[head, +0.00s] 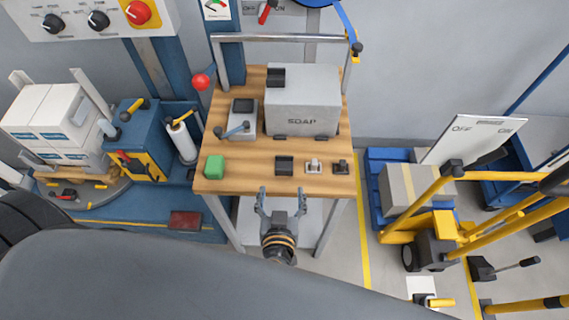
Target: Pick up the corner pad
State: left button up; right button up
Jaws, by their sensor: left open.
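A dark, blocky piece that looks like the corner pad (284,166) lies near the front edge of the wooden bench (230,184). Similar dark pieces sit on the top edge and along the foot of the grey SOAP box (302,100) behind it. My left gripper (282,194) is open and empty. Its two fingers point at the bench's front edge, just on the near side of the dark piece and apart from it in the picture. My right gripper is out of view.
A green block (214,167) stands left of the dark piece. A small pale fitting (314,166) and a dark brown one (341,167) lie to its right. A lever device (243,120) stands beside the box. A yellow hand truck (440,225) is at the right.

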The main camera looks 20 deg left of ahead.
aim_at(284, 171)
pick_arm(q)
jog(key=x, duration=0.4)
jog(key=shift+x, duration=2.75)
jog(key=shift+d+r, duration=0.1)
jog(key=shift+d, duration=0.1)
jog(key=shift+c, duration=0.4)
jog(key=c, duration=1)
